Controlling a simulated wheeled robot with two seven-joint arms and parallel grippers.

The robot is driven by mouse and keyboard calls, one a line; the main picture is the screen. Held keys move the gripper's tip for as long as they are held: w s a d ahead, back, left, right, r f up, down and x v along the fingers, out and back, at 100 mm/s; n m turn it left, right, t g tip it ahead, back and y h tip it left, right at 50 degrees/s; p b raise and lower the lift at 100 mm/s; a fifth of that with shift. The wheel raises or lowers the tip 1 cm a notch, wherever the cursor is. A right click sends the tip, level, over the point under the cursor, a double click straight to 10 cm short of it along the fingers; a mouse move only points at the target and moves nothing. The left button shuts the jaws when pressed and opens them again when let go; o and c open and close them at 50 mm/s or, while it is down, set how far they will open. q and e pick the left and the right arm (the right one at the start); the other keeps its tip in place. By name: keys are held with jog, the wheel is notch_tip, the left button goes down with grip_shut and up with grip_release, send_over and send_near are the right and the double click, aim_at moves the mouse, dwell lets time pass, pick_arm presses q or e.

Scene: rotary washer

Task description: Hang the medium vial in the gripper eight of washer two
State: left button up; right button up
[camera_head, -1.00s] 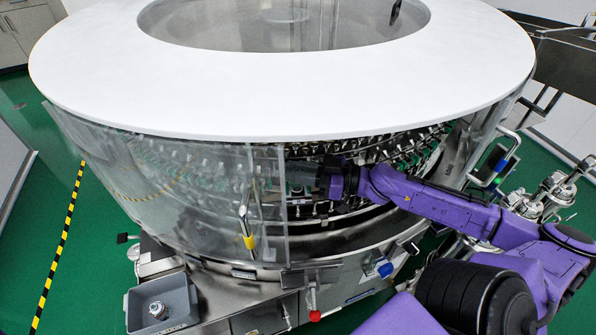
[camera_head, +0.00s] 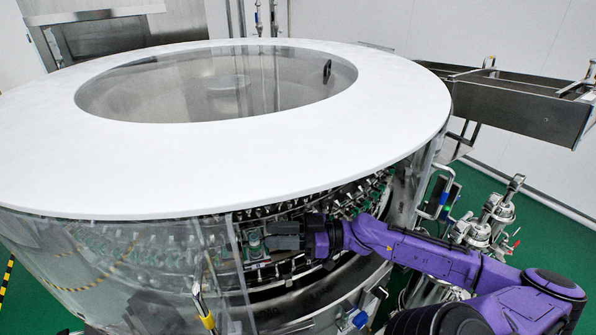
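The washer (camera_head: 300,185) is a large round machine with a white ring-shaped top and clear side panels. A ring of small metal vial grippers (camera_head: 350,203) runs under the top, seen through the open gap in the panels. My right gripper (camera_head: 268,242) reaches from the right into this gap, beside the metal grippers. A small, clear, glassy shape (camera_head: 253,240) is at its fingertips. It may be a vial, but it is too small to tell, and so is whether the fingers are shut on it. No number on the grippers is readable. My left gripper is not in view.
The clear panel (camera_head: 120,265) closes the washer's left side, with its edge just left of my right gripper. Steel pipes and valves (camera_head: 490,220) stand at the right. A metal channel (camera_head: 520,105) is at the back right.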

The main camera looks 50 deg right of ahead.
jog(key=v, duration=0.6)
jog(key=shift+b, duration=0.45)
dwell(0.7)
